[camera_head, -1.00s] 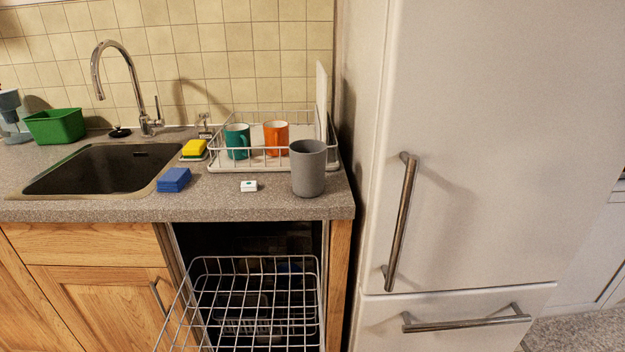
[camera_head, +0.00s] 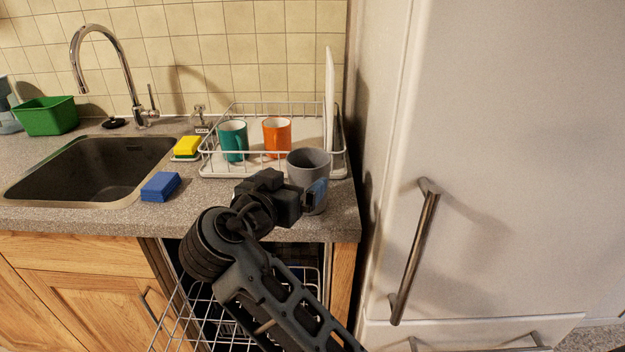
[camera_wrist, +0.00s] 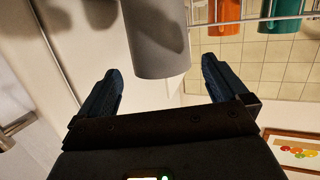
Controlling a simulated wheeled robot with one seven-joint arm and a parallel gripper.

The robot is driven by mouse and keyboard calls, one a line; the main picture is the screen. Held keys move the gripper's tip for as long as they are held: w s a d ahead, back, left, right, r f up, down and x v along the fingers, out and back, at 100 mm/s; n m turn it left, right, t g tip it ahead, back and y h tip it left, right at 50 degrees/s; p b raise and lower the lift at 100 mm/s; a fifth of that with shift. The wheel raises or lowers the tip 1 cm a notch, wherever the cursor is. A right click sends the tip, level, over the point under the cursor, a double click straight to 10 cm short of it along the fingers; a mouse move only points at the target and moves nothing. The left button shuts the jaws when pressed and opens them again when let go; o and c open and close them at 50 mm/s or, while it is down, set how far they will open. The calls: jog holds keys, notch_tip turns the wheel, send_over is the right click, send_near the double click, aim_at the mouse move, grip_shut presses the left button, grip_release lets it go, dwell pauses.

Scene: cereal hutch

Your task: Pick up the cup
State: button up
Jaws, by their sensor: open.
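A grey cup (camera_head: 308,160) stands upright on the counter near its front right corner. My gripper (camera_head: 316,192) is in front of the cup and hides part of its lower side. In the wrist view the grey cup (camera_wrist: 158,40) shows at the top middle, and my gripper (camera_wrist: 161,66) has its two fingers spread apart, one on each side of the cup's near end. The gripper is open and holds nothing. I cannot tell whether a finger touches the cup.
A dish rack (camera_head: 222,174) behind the cup holds a teal mug (camera_head: 232,142), an orange mug (camera_head: 277,137) and a white plate (camera_head: 330,95). A blue sponge (camera_head: 160,186) lies left. The fridge (camera_head: 500,130) stands close on the right. A wire dishwasher basket (camera_head: 190,310) sticks out below.

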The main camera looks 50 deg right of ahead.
aim_at(316, 158)
jog(key=shift+w+d+r+m, duration=0.1)
jog(key=shift+d+r+m, duration=0.15)
jog(key=shift+r, duration=0.2)
jog(key=shift+w+d+r+g, duration=0.1)
jog(key=shift+d+g, duration=0.15)
jog(key=shift+g, duration=0.15)
jog(key=p+x, duration=0.2)
jog(key=x, duration=0.5)
jog(key=shift+w+d, duration=0.1)
jog(key=shift+w, duration=0.05)
jog(key=shift+c, duration=0.3)
jog(key=c, duration=0.9)
